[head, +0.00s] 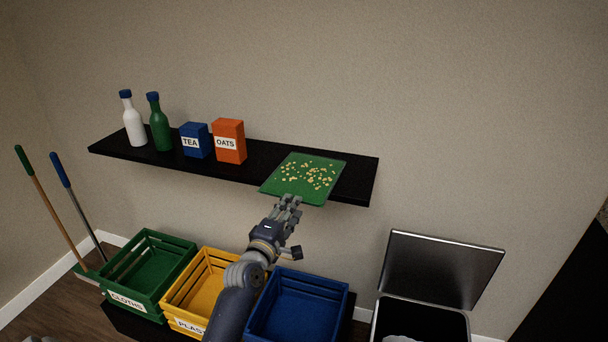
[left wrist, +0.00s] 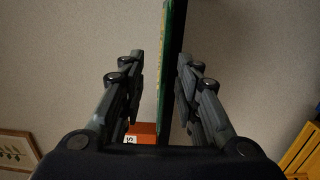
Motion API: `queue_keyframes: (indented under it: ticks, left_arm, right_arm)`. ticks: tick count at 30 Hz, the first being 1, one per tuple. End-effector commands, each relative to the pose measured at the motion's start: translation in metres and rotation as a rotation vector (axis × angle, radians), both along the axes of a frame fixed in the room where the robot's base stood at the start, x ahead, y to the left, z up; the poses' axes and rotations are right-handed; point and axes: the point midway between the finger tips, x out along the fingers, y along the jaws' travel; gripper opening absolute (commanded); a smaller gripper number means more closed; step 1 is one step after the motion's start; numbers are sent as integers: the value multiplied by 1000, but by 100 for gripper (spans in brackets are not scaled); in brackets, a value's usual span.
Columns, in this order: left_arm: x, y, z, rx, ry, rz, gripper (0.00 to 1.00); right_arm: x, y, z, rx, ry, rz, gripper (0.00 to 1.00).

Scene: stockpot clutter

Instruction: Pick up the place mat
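The place mat (head: 302,172) is green, with many pale crumbs on it. It lies flat on the right part of the black shelf (head: 357,182), with its front edge reaching past the shelf's front. My left gripper (head: 289,200) is at the mat's front edge in the head view. In the left wrist view, my left gripper (left wrist: 160,62) is open, and the mat shows edge-on as a thin green strip (left wrist: 167,85) between the two fingers, with a gap on the left finger's side. I cannot tell whether the right finger touches it.
On the shelf stand an orange oats box (head: 229,141), a blue tea box (head: 195,141), a green bottle (head: 159,125) and a white bottle (head: 133,125). Below are green (head: 150,268), yellow (head: 196,290) and blue (head: 297,305) crates and an open-lidded bin (head: 440,270).

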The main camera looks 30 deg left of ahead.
Motion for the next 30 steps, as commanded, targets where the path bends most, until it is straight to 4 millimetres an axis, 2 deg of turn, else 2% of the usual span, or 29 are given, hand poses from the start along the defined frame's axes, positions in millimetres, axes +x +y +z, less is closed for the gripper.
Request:
queue_keyframes:
  ticks: [3, 13, 21, 30]
  left_arm:
    - [17, 3, 1, 3, 0, 0, 30]
    - [37, 7, -1, 5, 3, 0, 30]
    - [69, 12, -5, 6, 2, 0, 30]
    - [80, 14, -6, 5, 3, 2, 30]
  right_arm:
    - [0, 0, 2, 0, 0, 0, 40]
    - [0, -1, 5, 0, 1, 0, 40]
    - [-1, -2, 9, -2, 2, 0, 40]
    - [-1, -2, 10, -2, 2, 0, 40]
